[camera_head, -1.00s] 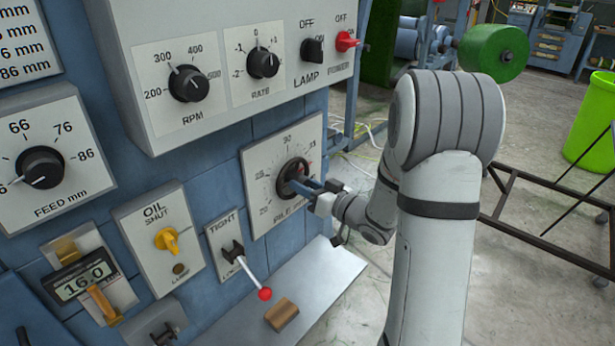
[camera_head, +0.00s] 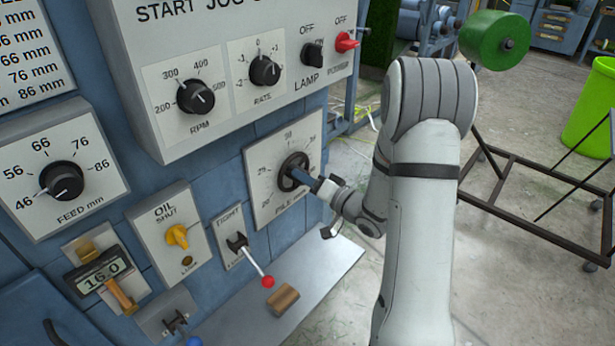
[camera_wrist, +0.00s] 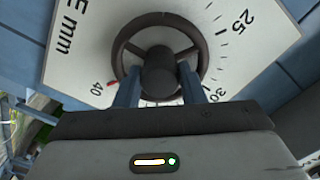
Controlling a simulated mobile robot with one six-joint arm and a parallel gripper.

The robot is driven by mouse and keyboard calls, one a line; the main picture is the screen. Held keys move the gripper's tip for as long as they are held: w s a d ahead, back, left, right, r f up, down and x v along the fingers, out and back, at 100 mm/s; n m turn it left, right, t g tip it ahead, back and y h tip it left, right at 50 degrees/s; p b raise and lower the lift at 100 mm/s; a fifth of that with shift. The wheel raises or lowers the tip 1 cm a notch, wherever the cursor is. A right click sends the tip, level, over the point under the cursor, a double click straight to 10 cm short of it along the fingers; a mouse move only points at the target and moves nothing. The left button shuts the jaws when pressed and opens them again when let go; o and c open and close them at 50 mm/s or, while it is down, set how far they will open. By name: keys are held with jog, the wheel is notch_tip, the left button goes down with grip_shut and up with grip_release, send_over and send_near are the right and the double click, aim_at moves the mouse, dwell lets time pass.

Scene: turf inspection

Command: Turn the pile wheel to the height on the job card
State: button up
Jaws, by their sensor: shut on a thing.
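The pile wheel (camera_head: 287,183) is a dark spoked handwheel on a white scale plate (camera_head: 259,176) marked PILE mm. My gripper (camera_head: 298,174) is shut on the wheel, its blue fingers reaching in from the right. In the wrist view the fingers stand on both sides of the dark round hub (camera_wrist: 159,78), inside the rim (camera_wrist: 121,58). A small red mark (camera_wrist: 112,84) shows at the rim near the 40. The 25 and 30 show on the right, partly beside the finger. No job card can be made out.
The feed dial (camera_head: 62,181), oil valve (camera_head: 176,235) and gauge reading 16.0 (camera_head: 101,273) are left of the wheel. A red-knobbed lever (camera_head: 267,281) and wooden block (camera_head: 283,298) lie below it. The control box (camera_head: 230,125) overhangs above.

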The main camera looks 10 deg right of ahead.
jog(key=shift+r, duration=0.15)
jog(key=o, duration=1)
jog(key=v, duration=0.8)
jog(key=shift+w, duration=0.15)
